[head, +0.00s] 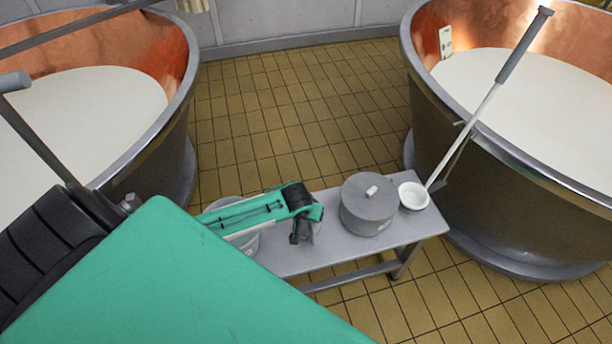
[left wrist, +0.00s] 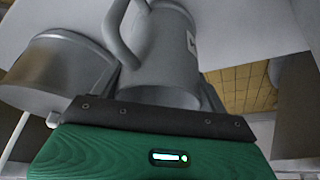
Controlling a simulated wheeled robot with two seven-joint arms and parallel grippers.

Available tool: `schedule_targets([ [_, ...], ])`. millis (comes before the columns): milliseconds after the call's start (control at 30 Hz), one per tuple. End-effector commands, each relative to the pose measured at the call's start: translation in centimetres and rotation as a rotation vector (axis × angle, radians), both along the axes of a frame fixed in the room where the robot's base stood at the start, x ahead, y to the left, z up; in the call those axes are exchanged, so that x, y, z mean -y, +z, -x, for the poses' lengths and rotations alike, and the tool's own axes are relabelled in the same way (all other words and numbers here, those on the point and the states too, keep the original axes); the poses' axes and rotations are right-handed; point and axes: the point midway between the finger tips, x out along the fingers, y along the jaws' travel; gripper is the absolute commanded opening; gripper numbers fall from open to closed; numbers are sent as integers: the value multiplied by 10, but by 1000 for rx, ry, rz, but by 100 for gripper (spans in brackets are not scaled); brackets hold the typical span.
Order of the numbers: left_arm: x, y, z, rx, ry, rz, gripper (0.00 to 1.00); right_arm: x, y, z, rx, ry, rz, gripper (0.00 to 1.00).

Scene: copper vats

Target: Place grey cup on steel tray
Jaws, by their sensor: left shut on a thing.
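The grey cup (left wrist: 165,62), a jug-like vessel with a loop handle and a small pale label, fills the middle of the left wrist view. My left gripper (left wrist: 160,112) is shut on it. In the head view my left gripper (head: 302,230) is above the grey bench, left of a lidded pot, and it mostly hides the cup. I cannot tell whether the cup touches the bench. I cannot make out a separate steel tray; a grey bench (head: 345,253) carries the vessels. My right gripper is not in view.
The lidded grey pot (head: 366,210) and a small white bowl (head: 413,196) stand on the bench's right part. Another grey vessel (head: 246,243) is partly under my green arm. Large copper vats stand left (head: 180,120) and right (head: 440,130). A long-handled tool (head: 480,110) leans at right.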

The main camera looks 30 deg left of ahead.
Motion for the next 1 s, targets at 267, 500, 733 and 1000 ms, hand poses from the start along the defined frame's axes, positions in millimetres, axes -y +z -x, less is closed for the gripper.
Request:
schedule_targets([
  [267, 0, -1, 0, 1, 0, 0, 37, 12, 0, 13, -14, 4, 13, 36],
  [500, 0, -2, 0, 0, 0, -1, 98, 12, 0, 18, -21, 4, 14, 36],
  [733, 0, -1, 0, 1, -1, -1, 98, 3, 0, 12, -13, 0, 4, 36],
  [1000, 2, 29, 11, 2, -1, 0, 98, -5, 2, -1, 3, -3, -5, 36],
])
